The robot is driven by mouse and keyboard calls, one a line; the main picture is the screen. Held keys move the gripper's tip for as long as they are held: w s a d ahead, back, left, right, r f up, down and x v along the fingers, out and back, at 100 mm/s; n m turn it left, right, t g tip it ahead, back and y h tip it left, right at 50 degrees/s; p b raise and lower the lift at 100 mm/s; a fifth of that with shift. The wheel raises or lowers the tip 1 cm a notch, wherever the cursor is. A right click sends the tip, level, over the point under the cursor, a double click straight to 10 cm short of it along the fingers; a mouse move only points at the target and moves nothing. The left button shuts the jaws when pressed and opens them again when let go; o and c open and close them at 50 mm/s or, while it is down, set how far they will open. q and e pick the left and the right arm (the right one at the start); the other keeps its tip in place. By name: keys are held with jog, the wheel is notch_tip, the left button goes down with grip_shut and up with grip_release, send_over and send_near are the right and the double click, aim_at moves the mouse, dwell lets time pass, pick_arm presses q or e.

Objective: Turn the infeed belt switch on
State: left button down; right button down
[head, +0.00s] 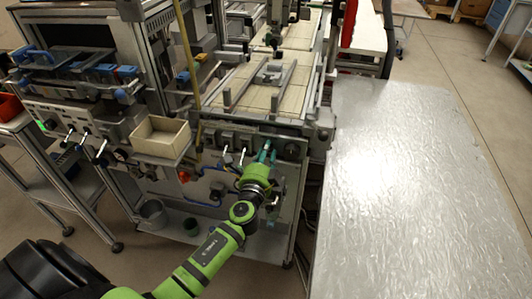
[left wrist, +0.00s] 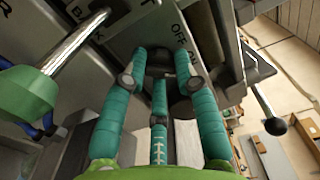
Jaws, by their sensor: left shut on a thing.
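The infeed belt switch is a dark knob on the grey front panel (left wrist: 222,125) of the machine, beside lettering "OFF" and "ON" (left wrist: 181,45) in the left wrist view. My left gripper (head: 267,150) reaches the front panel below the belt table in the head view. In the left wrist view its teal fingers (left wrist: 162,65) are closed around the dark knob. The fingers hide much of the knob, so its turned position cannot be told. My right gripper is not in view.
Metal levers (head: 242,156) stick out of the panel left of my gripper; one lever with a black ball (left wrist: 276,126) is close on the right in the left wrist view. A beige bin (head: 160,138) hangs further left. A shiny table (head: 400,180) stands at the right.

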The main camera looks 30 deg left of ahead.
pick_arm(q)
jog(key=c, duration=1)
grip_release()
jog(key=shift+d, duration=0.1)
jog(key=shift+o, duration=0.2)
jog(key=v, duration=1.2)
